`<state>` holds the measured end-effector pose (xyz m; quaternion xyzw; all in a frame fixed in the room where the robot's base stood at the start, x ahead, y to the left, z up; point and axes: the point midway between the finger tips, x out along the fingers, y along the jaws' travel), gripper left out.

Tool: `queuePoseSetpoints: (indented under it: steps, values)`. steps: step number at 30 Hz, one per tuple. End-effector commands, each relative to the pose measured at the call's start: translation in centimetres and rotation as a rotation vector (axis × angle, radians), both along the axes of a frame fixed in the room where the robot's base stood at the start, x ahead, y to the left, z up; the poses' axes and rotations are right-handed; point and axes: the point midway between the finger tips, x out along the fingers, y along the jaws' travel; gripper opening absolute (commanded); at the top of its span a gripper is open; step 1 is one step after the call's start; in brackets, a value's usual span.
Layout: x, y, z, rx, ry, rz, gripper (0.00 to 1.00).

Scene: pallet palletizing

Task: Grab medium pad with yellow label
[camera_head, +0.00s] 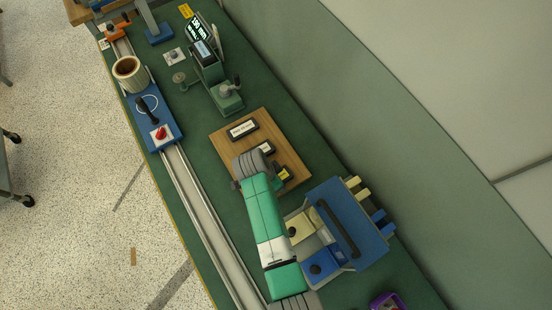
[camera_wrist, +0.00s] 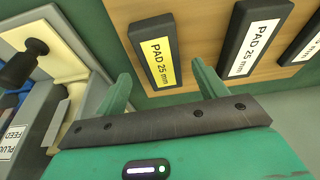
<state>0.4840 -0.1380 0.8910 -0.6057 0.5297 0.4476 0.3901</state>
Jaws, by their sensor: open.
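The dark pad with a yellow label reading "PAD 25 mm" (camera_wrist: 156,52) is on a wooden board (camera_wrist: 200,15) in the wrist view. Part of its yellow label also shows in the head view (camera_head: 285,174), beside my arm. My gripper (camera_wrist: 161,70) is open, its two green fingers apart with the pad's near end showing between them. The fingers appear empty; I cannot tell their height above the board. A dark pad with a white label (camera_wrist: 254,38) lies to the right, and another white-labelled pad (camera_wrist: 305,45) is cut off at the right edge.
A blue and grey fixture with plugs (camera_head: 345,222) stands close by the board, and also fills the left of the wrist view. A green device with a display (camera_head: 210,70) stands beyond the board. A rail (camera_head: 195,205) with a blue carriage runs along the bench's left edge.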

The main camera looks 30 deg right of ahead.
Motion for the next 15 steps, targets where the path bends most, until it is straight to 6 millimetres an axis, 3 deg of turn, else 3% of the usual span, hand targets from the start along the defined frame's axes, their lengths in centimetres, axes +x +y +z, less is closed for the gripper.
queuePoseSetpoints:
  steps: [4, 11, 15]
  values:
    - [0.1, -0.6, -2.0, 0.000, 0.002, -0.001, 0.71]
    - [0.2, -0.7, -2.2, 0.000, 0.001, 0.001, 0.71]
    - [0.1, -0.7, -2.2, 0.000, 0.001, 0.001, 0.47]
